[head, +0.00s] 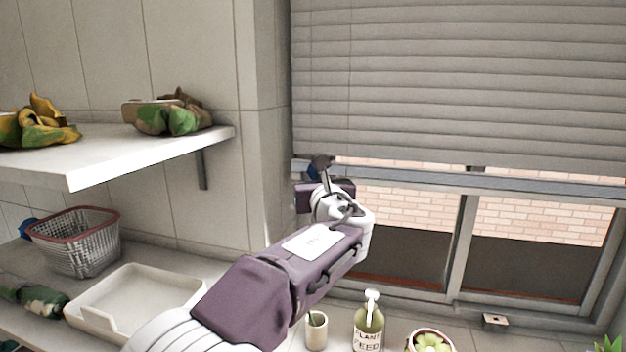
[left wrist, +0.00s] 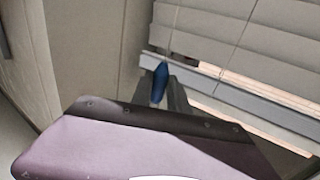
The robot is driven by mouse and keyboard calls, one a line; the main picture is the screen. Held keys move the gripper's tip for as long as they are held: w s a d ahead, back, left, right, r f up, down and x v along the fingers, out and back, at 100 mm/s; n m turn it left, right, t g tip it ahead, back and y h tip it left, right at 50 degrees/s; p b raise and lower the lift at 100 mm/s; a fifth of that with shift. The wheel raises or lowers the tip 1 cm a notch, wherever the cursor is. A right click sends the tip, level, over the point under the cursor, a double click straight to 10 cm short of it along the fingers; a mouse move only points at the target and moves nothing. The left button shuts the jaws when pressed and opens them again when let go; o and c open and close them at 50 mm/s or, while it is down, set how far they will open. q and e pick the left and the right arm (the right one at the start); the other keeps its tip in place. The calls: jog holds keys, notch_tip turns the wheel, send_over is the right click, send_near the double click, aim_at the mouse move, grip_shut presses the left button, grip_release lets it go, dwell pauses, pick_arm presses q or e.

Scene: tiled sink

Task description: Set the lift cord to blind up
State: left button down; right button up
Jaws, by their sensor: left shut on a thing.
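The grey slatted blind (head: 460,80) covers the upper part of the window, and its bottom rail hangs a little above the middle of the window. It also shows in the left wrist view (left wrist: 255,45). The blue handle of the lift cord (left wrist: 159,82) hangs by the blind's left end; a thin cord runs up from it. In the head view my left gripper (head: 320,168) partly hides the blue handle (head: 312,173). My left gripper is shut on this handle, at the left window edge just below the blind. My right gripper is not in view.
Below are a wire basket (head: 78,243) and a pale tray (head: 135,298). A cup (head: 316,332), a plant feed bottle (head: 369,325) and a potted succulent (head: 431,342) stand under the window.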

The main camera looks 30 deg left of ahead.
pick_arm(q)
notch_tip(320, 180, down, 15)
jog(key=b, duration=1.3)
jog(key=c, duration=1.6)
grip_release()
jog(key=shift+r, duration=0.1)
jog(key=o, duration=0.3)
jog(key=shift+d, duration=0.1)
jog(key=b+v, duration=0.2)
jog(key=v, duration=0.7)
jog(key=shift+s+d+r, duration=0.1)
jog(key=shift+s+d, duration=0.05)
